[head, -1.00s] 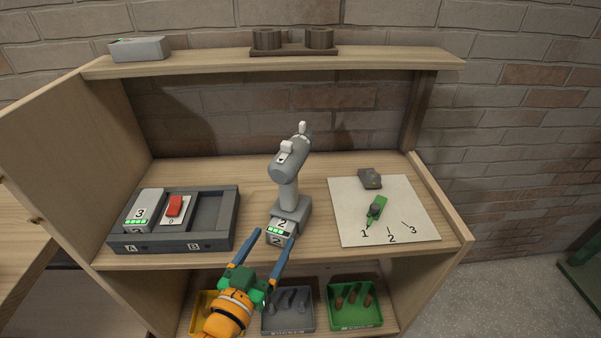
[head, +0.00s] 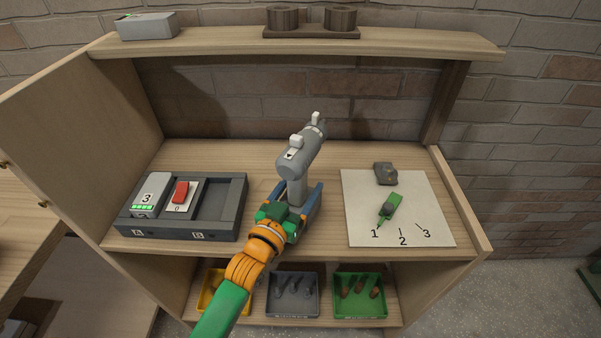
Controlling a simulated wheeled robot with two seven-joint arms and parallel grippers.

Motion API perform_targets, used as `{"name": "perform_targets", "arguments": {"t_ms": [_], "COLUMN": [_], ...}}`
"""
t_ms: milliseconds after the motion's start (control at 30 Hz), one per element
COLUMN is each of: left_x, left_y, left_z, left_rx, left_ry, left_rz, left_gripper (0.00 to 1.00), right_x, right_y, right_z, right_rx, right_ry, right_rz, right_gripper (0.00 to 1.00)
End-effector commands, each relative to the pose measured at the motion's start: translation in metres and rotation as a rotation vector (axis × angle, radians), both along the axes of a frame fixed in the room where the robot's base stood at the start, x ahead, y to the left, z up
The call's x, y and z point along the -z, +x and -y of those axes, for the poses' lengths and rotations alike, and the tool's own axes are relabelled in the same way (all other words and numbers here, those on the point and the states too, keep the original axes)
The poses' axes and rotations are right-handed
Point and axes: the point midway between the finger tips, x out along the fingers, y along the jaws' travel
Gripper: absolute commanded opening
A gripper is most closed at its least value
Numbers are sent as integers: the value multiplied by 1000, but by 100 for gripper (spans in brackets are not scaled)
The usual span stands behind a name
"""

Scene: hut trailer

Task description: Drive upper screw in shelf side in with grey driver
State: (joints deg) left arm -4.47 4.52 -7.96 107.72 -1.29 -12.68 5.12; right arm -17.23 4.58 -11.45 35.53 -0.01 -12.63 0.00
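The grey driver (head: 299,160) stands upright on the worktop, its nose pointing up and to the back right. My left gripper (head: 296,198) is at the driver's foot, with one blue finger on each side. Whether the fingers press on it cannot be told. The battery at the foot is hidden behind the gripper. A small brass-coloured end (head: 5,163), perhaps the upper screw, shows at the far left edge of the shelf's side panel (head: 85,145). A similar one (head: 42,204) sits lower. My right gripper is not in view.
A grey dock (head: 222,215) with battery 3 (head: 150,193) and a red-switched block (head: 181,191) stands left. A white sheet (head: 430,200) holding a small green tool (head: 389,207) lies right. Yellow, grey and green trays (head: 360,311) sit below. An upper shelf (head: 400,40) overhangs behind.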

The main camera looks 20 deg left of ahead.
Motion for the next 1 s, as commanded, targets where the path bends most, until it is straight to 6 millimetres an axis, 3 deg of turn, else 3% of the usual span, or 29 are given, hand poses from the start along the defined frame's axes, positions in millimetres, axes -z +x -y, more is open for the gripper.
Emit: {"name": "perform_targets", "arguments": {"t_ms": [33, 267, 1000], "left_x": [0, 0, 0], "left_y": [0, 0, 0], "left_z": [0, 0, 0], "left_rx": [0, 0, 0], "left_ry": [0, 0, 0], "left_rz": [0, 0, 1], "left_gripper": [61, 0, 0], "right_x": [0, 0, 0], "right_y": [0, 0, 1], "right_z": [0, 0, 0], "right_rx": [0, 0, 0], "right_ry": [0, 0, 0], "right_rz": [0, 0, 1], "right_gripper": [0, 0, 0]}}
